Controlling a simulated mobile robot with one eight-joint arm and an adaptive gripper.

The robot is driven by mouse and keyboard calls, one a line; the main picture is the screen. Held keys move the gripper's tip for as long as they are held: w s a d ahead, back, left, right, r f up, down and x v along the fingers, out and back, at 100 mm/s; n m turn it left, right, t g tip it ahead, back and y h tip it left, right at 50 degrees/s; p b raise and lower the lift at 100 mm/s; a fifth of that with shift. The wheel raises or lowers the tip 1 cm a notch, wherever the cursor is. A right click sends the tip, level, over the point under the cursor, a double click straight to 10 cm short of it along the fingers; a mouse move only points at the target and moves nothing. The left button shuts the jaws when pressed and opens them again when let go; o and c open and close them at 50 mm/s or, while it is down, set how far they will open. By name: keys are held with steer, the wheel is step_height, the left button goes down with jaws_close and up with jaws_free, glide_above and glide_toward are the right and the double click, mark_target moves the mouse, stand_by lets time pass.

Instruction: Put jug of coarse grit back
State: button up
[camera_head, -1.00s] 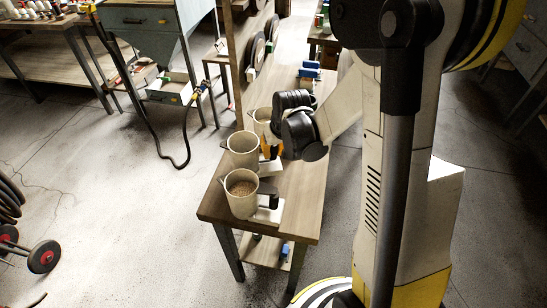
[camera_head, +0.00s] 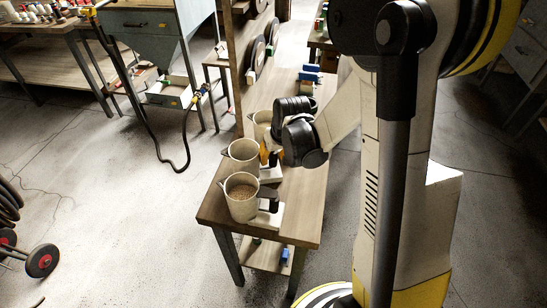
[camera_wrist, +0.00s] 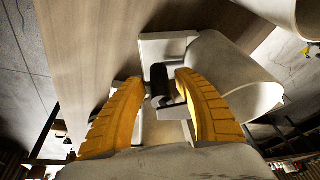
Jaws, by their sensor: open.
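Three pale jugs stand in a row on a narrow wooden bench. The front jug (camera_head: 240,208) is filled with brown grains. The middle jug (camera_head: 241,166) and the back jug (camera_head: 261,121) show no clear contents. No label is readable, so I cannot tell which holds coarse grit. My gripper (camera_wrist: 159,80) is beside the middle jug, on its right in the head view. In the wrist view its yellow fingers are spread on either side of a dark handle (camera_wrist: 159,77), with a pale jug (camera_wrist: 222,72) just to the right. Contact is not clear.
Pale plates lie beside the jugs on the bench (camera_head: 300,195); one plate (camera_wrist: 160,44) shows in the wrist view. Another jug (camera_wrist: 262,12) is close at the upper right there. Blue items (camera_head: 310,72) lie farther back. Open floor (camera_head: 130,230) is left of the bench.

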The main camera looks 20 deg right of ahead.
steer(key=p+v, duration=0.4)
steer(key=v, duration=0.7)
steer(key=s+a+r+t, duration=0.1)
steer(key=s+a+r, duration=0.1)
steer(key=s+r, duration=0.4)
steer(key=s+a+r+t, duration=0.2)
steer(key=s+a+r, duration=0.1)
steer(key=s+r, duration=0.3)
steer(key=s, duration=0.2)
steer(key=shift+s+a+r+n, duration=0.3)
steer(key=shift+a+r+n, duration=0.05)
steer(key=shift+r+n, duration=0.05)
steer(key=shift+f+b, duration=0.6)
